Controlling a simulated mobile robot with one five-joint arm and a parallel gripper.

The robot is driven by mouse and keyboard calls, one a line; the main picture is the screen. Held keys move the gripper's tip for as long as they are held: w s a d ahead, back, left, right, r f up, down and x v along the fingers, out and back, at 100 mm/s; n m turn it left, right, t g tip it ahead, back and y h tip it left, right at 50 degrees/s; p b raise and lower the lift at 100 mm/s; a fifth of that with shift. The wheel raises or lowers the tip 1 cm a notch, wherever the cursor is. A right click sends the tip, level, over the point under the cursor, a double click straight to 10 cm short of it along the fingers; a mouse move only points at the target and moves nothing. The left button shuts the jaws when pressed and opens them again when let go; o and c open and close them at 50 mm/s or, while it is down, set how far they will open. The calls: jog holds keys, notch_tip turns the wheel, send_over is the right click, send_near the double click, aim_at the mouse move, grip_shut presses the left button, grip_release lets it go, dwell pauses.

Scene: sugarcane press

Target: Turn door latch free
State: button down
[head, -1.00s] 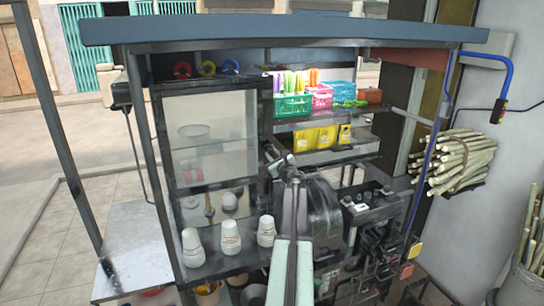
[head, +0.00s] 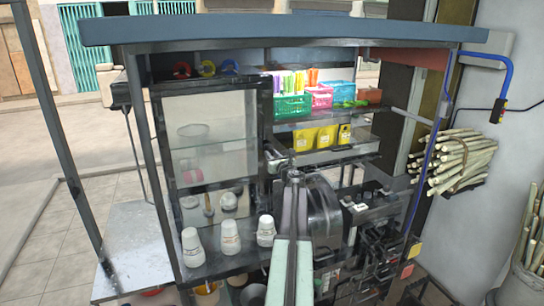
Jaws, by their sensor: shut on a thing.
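The cabinet door (head: 208,117) is a dark-framed glass panel at the left of the stall and looks closed. My gripper (head: 277,161) is at the door's right edge, at the far end of my arm. It is shut on the door latch, which is small and mostly hidden by the jaws, so its angle cannot be told. The dark press housing (head: 322,208) stands just right of my arm.
White cup stacks (head: 230,237) stand on the counter left of my arm. Colored baskets (head: 292,106) and yellow packets (head: 325,136) fill shelves at the right. A sugarcane bundle (head: 460,162) hangs by the right wall.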

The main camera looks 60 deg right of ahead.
jog(key=c, duration=1.2)
grip_release()
jog(key=v, duration=0.7)
jog(key=shift+s+a, duration=0.25)
jog(key=shift+s, duration=0.05)
